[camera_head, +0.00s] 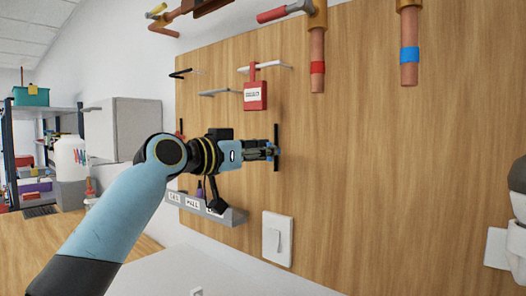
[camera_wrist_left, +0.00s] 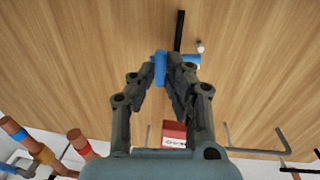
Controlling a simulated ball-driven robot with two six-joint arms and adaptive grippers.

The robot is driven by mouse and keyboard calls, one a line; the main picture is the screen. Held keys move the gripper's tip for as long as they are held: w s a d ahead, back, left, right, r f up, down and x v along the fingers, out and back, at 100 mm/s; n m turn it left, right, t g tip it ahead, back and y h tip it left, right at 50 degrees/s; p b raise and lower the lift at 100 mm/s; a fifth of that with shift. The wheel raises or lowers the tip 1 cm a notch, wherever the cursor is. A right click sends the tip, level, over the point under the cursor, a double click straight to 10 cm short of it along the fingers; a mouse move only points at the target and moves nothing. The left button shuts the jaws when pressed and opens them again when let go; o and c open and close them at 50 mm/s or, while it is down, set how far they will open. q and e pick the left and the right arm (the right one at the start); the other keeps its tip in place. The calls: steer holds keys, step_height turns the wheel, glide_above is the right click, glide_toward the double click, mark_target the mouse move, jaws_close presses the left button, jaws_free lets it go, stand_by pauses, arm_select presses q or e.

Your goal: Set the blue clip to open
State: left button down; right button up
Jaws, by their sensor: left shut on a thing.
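The blue clip (camera_wrist_left: 160,69) shows in the left wrist view at my left fingertips, in front of the wooden board. A black bar (camera_wrist_left: 178,30) runs up from beside it; the same dark upright bar shows in the head view (camera_head: 276,133). My left gripper (camera_wrist_left: 167,80) is shut on the blue clip, its fingers hiding part of it. In the head view my left gripper (camera_head: 266,151) reaches the bar from the left, and the clip is too small to make out. My right gripper is not in view.
A red tagged lock (camera_head: 255,97) hangs on a hook above my left gripper. A grey labelled tray (camera_head: 228,216) and a white switch (camera_head: 277,240) sit below. Copper pipes with red (camera_head: 317,68) and blue (camera_head: 409,55) bands hang upper right. The board's middle right is bare.

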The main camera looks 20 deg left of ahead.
arm_select(q)
steer(key=a+m+g+h+b, duration=0.6)
steer(key=m+g+h+b, duration=0.3)
steer(key=b, duration=0.7)
steer(key=shift+w+m+g+h, duration=0.4)
steer(key=shift+m+g, duration=0.6)
steer(key=shift+g, duration=1.2)
steer(key=shift+w+a+g, duration=0.1)
steer(key=shift+g, duration=0.3)
steer(key=c, duration=1.4)
jaws_free()
steer(key=shift+t, duration=0.4)
